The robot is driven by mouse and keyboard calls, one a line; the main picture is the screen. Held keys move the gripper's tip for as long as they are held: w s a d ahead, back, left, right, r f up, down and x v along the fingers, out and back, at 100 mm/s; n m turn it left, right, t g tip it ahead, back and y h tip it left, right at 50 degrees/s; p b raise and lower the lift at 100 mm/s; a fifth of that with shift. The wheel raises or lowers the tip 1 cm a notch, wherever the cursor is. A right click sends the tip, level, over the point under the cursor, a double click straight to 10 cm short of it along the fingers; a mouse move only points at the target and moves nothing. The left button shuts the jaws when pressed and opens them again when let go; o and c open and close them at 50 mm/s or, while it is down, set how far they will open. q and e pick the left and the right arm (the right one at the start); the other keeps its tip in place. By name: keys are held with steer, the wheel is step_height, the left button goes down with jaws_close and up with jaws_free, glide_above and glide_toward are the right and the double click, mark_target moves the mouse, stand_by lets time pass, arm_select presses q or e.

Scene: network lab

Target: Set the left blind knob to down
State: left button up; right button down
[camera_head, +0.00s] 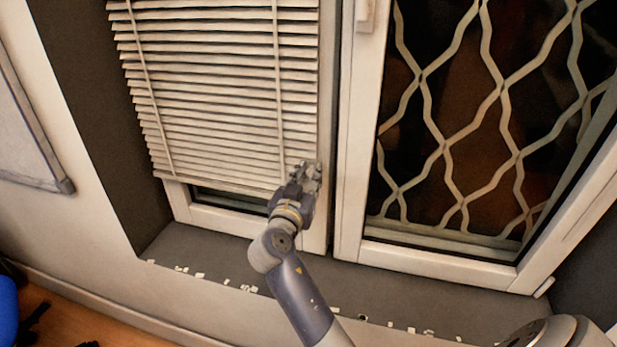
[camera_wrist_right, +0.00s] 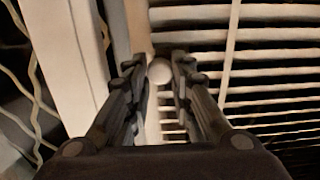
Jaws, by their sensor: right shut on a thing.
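The left blind (camera_head: 215,95) hangs over the left window, its slats lowered to just above the bottom of the frame. My right gripper (camera_head: 306,175) is at the lower right corner of the blind, shut on the knob. The fingers also show on both sides of the knob in the right wrist view (camera_wrist_right: 159,78). In the head view the knob is hidden by the gripper. My left gripper is not in view.
The right window (camera_head: 470,130) has a wavy metal grille and no lowered blind. The window sill (camera_head: 220,265) is dark grey, with small pale chips along its front edge. A whiteboard (camera_head: 25,130) hangs on the left wall.

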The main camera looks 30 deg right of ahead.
stand_by(0.3)
steer(key=c, duration=1.4)
jaws_free()
steer(key=v, duration=0.7)
steer(key=shift+s+a, duration=0.15)
steer(key=shift+s, duration=0.05)
